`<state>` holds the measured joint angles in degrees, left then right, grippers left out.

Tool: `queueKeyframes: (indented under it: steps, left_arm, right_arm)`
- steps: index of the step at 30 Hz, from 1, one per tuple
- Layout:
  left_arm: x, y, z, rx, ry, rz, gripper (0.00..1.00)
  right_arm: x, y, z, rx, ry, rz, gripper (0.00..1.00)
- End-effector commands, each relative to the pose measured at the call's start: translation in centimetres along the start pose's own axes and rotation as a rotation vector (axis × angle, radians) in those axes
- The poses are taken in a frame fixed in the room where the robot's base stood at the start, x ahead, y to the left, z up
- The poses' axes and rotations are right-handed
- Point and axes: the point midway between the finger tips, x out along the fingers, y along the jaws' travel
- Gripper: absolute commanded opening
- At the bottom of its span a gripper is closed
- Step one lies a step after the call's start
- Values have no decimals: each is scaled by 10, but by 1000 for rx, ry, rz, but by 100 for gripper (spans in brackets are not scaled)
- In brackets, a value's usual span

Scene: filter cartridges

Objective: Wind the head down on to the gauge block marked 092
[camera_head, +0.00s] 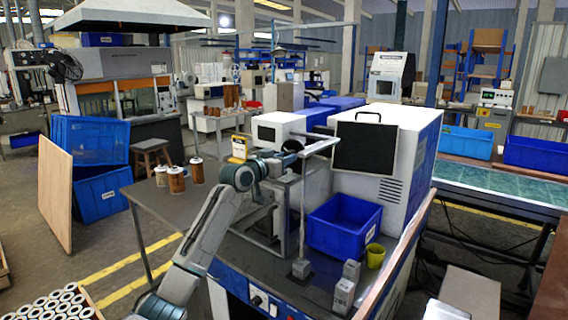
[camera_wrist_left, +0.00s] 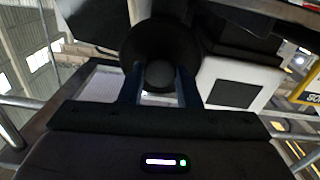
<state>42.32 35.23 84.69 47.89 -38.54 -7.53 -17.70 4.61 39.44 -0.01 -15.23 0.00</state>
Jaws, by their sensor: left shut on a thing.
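My left gripper (camera_head: 284,158) is at the top of the grey-framed machine (camera_head: 287,205) on the bench. In the left wrist view its two fingers (camera_wrist_left: 160,92) are shut on a dark round knob (camera_wrist_left: 160,48). A thin upright rod (camera_head: 302,215) stands at the machine's front. Its lower end meets a small grey block (camera_head: 301,268); I cannot tell whether they touch. Two more grey blocks stand to the right, a pale-labelled one (camera_head: 343,297) and one behind it (camera_head: 351,270). The markings are too small to read. My right gripper is not in view.
Several brown cartridges (camera_head: 177,180) stand on the bench at left. The bench top between them and the machine is clear.

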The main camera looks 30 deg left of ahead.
Motion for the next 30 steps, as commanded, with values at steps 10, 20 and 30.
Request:
queueKeyframes:
  steps: [10,20,30]
  left_arm:
    - [0,0,2,328,-6,1,7]
    - [0,1,2,593,-12,3,7]
    - [0,1,1,740,-15,4,7]
  right_arm:
    - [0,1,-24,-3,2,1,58]
    - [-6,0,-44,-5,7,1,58]
    - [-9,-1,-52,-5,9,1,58]
